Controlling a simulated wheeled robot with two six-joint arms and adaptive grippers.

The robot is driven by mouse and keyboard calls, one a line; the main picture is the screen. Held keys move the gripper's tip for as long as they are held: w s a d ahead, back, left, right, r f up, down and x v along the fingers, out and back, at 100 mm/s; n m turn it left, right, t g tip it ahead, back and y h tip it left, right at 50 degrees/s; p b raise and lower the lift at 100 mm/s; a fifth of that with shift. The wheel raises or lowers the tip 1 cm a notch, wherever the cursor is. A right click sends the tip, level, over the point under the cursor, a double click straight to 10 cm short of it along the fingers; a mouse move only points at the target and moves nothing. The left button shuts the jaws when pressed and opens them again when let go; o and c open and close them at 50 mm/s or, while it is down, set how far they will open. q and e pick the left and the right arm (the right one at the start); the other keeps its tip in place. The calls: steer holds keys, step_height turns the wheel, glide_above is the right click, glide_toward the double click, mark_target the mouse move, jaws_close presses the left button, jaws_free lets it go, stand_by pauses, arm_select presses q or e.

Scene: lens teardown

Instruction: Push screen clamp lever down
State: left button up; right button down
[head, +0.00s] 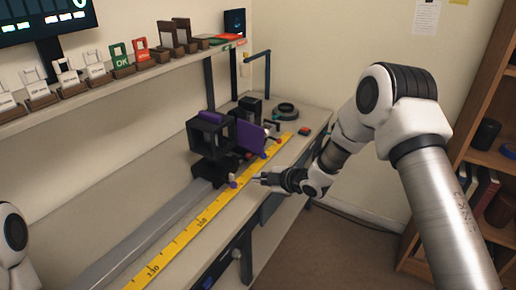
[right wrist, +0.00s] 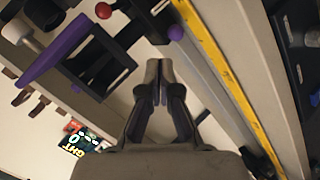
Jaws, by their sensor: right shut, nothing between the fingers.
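Black mounts stand on the grey rail (head: 160,222) along the bench. The nearest is a black box-like mount (head: 207,137), and a purple plate (head: 250,138) stands just behind it. A purple knob (head: 233,184) sits low at the front of the near mount, and a red knob (head: 249,155) is farther back. I cannot tell which knob belongs to the screen clamp lever. My right gripper (head: 256,180) is shut and empty, just right of the purple knob. In the right wrist view its closed tips (right wrist: 159,64) are near the purple knob (right wrist: 175,33), apparently apart. My left gripper is out of view.
A yellow ruler (head: 205,218) runs along the bench beside the rail. A shelf (head: 60,98) with several small cards and holders hangs above. A dark round object (head: 283,111) lies at the bench's far end. A wooden bookcase (head: 478,140) stands at the right.

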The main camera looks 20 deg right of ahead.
step_height(320, 180, up, 7)
steer(key=d+t, duration=0.1)
steer(key=p, duration=0.3)
glide_above(244, 157)
steer(key=s+a, duration=0.2)
steer(key=s, duration=0.3)
step_height(244, 157, down, 4)
arm_select(q)
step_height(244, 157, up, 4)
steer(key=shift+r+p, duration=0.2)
steer(key=shift+p, duration=0.2)
arm_select(e)
steer(key=shift+w+d+f, duration=0.25)
steer(key=shift+d+f, duration=0.35)
steer(key=shift+w+d+f, duration=0.2)
steer(key=shift+d+f, duration=0.35)
steer(key=shift+d, duration=0.05)
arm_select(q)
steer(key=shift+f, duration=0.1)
